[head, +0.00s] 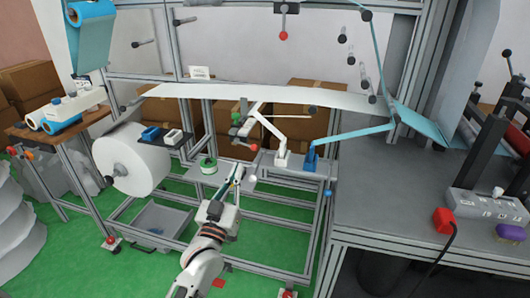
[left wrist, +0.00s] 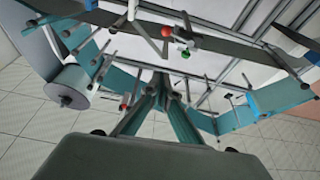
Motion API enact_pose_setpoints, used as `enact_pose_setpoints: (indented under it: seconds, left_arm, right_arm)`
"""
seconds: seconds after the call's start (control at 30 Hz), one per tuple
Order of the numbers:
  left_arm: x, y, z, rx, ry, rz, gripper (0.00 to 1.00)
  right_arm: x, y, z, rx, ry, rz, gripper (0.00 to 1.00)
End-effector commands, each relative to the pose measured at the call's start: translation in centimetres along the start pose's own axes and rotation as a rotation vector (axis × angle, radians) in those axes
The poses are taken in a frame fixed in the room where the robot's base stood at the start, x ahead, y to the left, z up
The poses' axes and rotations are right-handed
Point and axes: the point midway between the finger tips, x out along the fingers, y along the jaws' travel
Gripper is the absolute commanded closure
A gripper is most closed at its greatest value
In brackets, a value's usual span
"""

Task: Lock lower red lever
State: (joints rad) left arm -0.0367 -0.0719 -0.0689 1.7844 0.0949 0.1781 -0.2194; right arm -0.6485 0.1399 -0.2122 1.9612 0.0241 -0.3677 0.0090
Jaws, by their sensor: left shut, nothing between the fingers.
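A lower lever with a red ball (head: 254,147) sits on the frame near the middle of the head view, just below a green knob (head: 236,119). Another red-balled lever (head: 283,36) hangs higher at the back. My left gripper (head: 238,174) is shut and empty, below and slightly left of the lower red ball and apart from it. In the left wrist view, my closed fingers (left wrist: 161,80) point into the frame. A red ball (left wrist: 166,31) and a green knob (left wrist: 186,54) lie beyond them; another red ball (left wrist: 124,106) shows beside the left finger. I cannot tell which red ball is the lower lever.
A white web (head: 250,96) runs across above the gripper. A white and a blue bracket (head: 312,155) stand right of the lever. A large white roll (head: 130,160) is at left, a grey table (head: 430,205) at right. Frame rails surround the gripper; green floor lies below.

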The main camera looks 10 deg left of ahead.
Motion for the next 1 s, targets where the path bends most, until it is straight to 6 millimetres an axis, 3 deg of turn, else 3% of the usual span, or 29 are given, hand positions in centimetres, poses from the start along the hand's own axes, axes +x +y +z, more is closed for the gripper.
enact_pose_setpoints:
  seconds: [0.47, 1.0]
  left_arm:
    - [0.8, 0.0, -0.1, -0.001, 0.003, 0.0, 1.0]
    - [10.5, 0.0, -0.2, 0.0, 0.003, 0.0, 1.0]
  right_arm:
    - [0.0, -0.1, -0.2, 0.002, 0.002, 0.0, 0.63]
    - [-0.4, 0.0, -0.8, 0.001, 0.003, 0.0, 0.63]
